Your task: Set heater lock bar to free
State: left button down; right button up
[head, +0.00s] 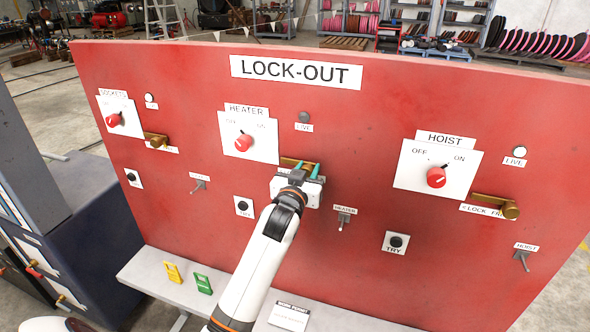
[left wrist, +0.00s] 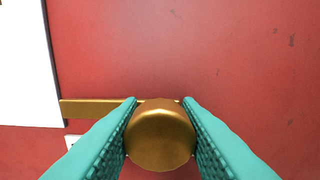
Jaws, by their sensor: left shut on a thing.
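The heater lock bar (head: 289,162) is a brass bar on the red panel, below and right of the HEATER switch (head: 244,142). In the left wrist view the bar (left wrist: 90,107) runs level to the left from its round brass knob (left wrist: 160,136). My left gripper (head: 306,169) is at the bar's right end, its teal fingers shut on the knob, one on each side. The heater switch has a red knob between OFF and ON marks. The gripper and arm hide the bar's label in the head view. My right gripper is not in view.
The SOCKETS lock bar (head: 156,140) and HOIST lock bar (head: 495,205) sit on the same panel. A toggle (head: 344,217) and black TRY buttons stick out lower down. A shelf below holds a yellow tag (head: 173,272), a green tag (head: 203,283) and a card (head: 290,315).

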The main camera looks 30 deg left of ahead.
pick_arm(q)
jog(key=shift+d, duration=0.1)
jog(key=c, duration=1.3)
grip_release()
jog(key=shift+c, duration=0.2)
jog(key=shift+o, duration=1.4)
jog(key=shift+w+d, duration=0.1)
jog(key=shift+d, duration=0.2)
jog(key=shift+a, duration=0.1)
jog(key=shift+s+f, duration=0.15)
jog(key=shift+s, duration=0.3)
jog(key=b+v, duration=0.3)
jog(key=v, duration=0.8)
jog(key=shift+b, duration=0.3)
